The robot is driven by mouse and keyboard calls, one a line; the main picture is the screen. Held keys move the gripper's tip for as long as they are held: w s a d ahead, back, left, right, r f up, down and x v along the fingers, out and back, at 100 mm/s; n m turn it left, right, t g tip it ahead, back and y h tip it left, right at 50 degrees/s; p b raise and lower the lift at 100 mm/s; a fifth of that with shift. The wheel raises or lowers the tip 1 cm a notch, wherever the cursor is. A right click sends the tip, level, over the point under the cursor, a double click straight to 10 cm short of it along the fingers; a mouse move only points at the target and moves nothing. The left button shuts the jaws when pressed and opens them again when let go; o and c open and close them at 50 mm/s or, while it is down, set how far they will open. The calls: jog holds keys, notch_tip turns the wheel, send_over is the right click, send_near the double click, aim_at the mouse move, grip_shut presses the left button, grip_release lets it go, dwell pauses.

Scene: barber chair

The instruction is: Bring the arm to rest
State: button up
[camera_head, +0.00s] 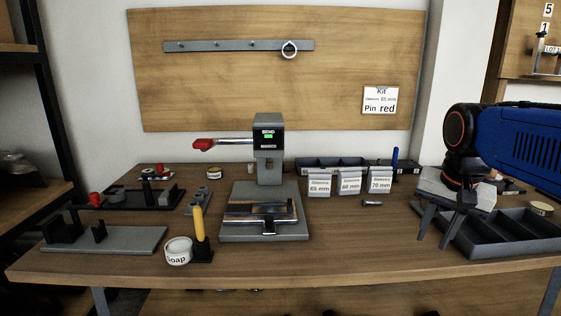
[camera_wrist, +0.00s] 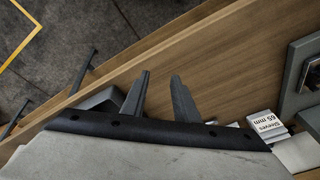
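My blue arm reaches in from the right edge of the head view. I cannot tell the exact height of the fingertips above the table.
A bending press (camera_head: 268,170) with a red-tipped lever stands mid-table. Labelled sleeve bins (camera_head: 350,184) stand behind a small metal pin (camera_head: 371,203). A soap tin (camera_head: 178,251) sits front left. The front middle-right tabletop is clear.

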jog(key=s+a+f+n+t, duration=0.1)
jog(key=s+a+f+n, duration=0.1)
jog(key=s+f, duration=0.4)
jog(key=s+a+f+n+t, duration=0.1)
jog(key=s+a+f+n, duration=0.1)
jog(key=s+f+n, duration=0.3)
jog(key=shift+s+f+y, duration=0.3)
jog(key=shift+s+f, duration=0.3)
jog(key=shift+f, duration=0.35)
jog(key=shift+a, duration=0.1)
